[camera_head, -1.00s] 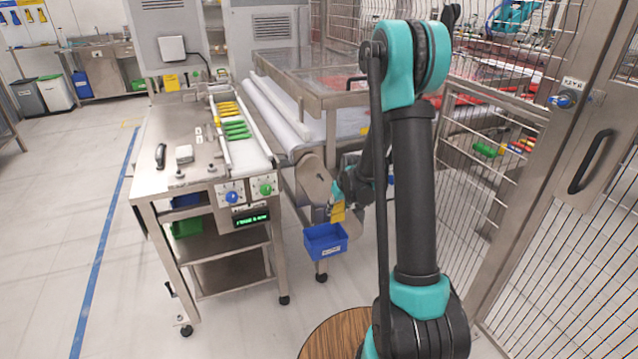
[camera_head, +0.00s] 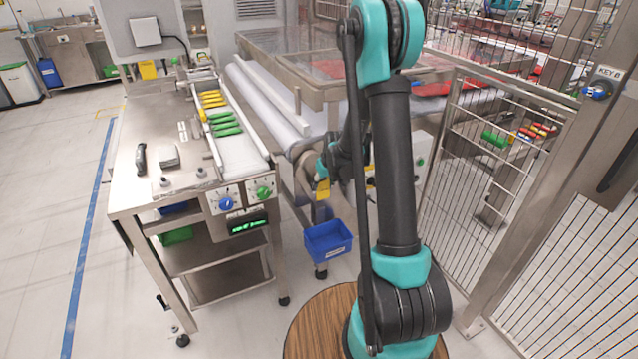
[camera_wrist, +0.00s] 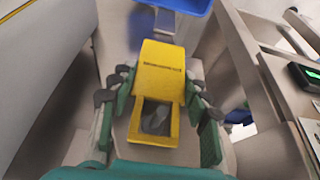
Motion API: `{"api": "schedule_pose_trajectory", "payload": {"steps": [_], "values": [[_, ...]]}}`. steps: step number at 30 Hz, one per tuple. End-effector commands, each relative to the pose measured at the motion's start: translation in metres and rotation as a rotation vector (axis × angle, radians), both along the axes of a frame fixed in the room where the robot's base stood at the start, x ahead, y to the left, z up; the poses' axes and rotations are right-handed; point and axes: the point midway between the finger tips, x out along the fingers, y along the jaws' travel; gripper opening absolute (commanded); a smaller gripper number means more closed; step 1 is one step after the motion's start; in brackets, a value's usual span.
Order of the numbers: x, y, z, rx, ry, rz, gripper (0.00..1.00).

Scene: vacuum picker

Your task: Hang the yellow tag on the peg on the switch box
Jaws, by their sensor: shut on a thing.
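The yellow tag (camera_wrist: 162,62) is between the fingers of my gripper (camera_wrist: 157,95), which is shut on it. In the wrist view it has dark lettering and a rectangular opening at its near end. In the head view the tag (camera_head: 323,189) shows small below my gripper (camera_head: 326,170), above a blue bin. A small box marked KEY with a blue knob (camera_head: 597,90) is on the fence post at the right; it may be the switch box. I cannot make out a peg on it. My arm hides part of the middle.
The blue bin (camera_head: 329,242) hangs low beside the conveyor machine. A steel table (camera_head: 150,185) with green and yellow items on its belt stands left. A wire fence (camera_head: 560,215) and post bound the right. Open floor (camera_head: 55,215) lies at far left.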

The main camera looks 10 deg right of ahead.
Motion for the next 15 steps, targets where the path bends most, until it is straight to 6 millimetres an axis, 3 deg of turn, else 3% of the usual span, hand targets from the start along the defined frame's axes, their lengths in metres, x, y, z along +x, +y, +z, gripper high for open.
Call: {"api": "schedule_pose_trajectory", "payload": {"steps": [14,15], "values": [[-0.0018,-0.0011,-0.0089,0.000,0.000,0.000,0.21],[-0.0018,-0.0011,-0.0083,0.000,0.000,0.000,0.52]]}}
